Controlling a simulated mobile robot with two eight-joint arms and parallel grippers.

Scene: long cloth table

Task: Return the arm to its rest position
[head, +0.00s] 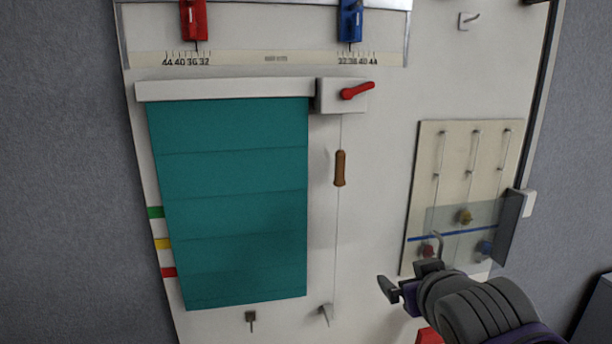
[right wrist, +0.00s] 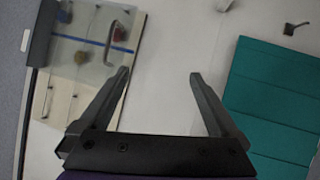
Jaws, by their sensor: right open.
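My right gripper (head: 409,279) is at the lower right of the head view, in front of a white upright board (head: 375,215). Its fingers are apart with nothing between them. The right wrist view also shows the open, empty fingers (right wrist: 158,78), with bare board behind them. Part of my right arm hides the board's lower right area. My left gripper is not in view.
A teal blind (head: 235,200) hangs on the board's left half. A cord with a brown handle (head: 340,168) hangs beside it. A cream panel (head: 432,165) with hooks and a clear cover (head: 480,216) is right of the cord. A red lever (head: 357,91) is above.

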